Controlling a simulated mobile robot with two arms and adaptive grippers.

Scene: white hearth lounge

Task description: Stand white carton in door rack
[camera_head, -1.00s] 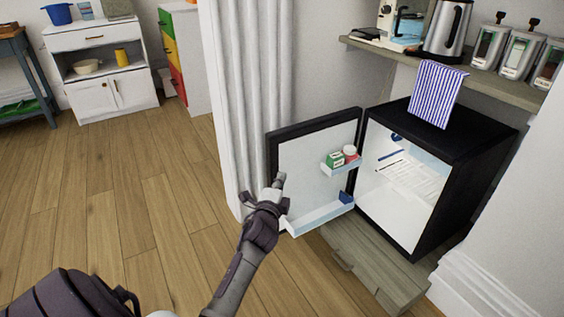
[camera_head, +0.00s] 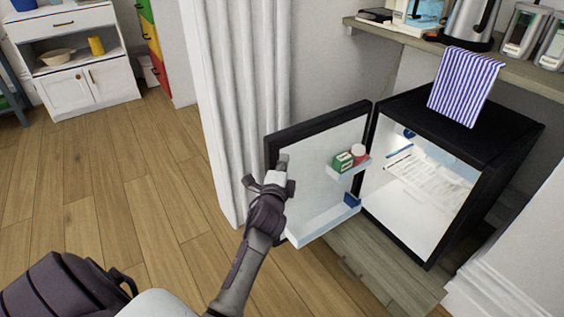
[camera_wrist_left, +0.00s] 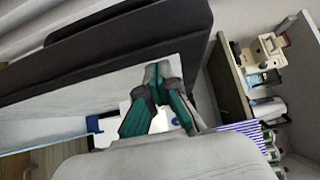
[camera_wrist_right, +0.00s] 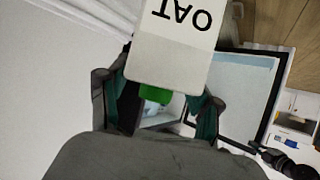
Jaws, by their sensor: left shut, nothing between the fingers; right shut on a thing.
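The fridge door (camera_head: 305,165) stands open, its white inner side showing. Its long lower rack (camera_head: 318,228) has a blue item (camera_head: 351,200) at its right end. My left gripper (camera_head: 281,162) is in front of the door's outer edge; in the left wrist view its fingertips (camera_wrist_left: 157,72) are together and empty. In the right wrist view my right gripper (camera_wrist_right: 158,108) is shut on the white carton (camera_wrist_right: 168,62), marked OAT and upside down in that picture, with a green cap (camera_wrist_right: 155,94) between the fingers. The carton and right gripper are outside the head view.
The small upper door rack (camera_head: 350,167) holds a green box (camera_head: 342,162) and a red jar with a pale lid (camera_head: 359,152). A white curtain (camera_head: 235,100) hangs behind the door.

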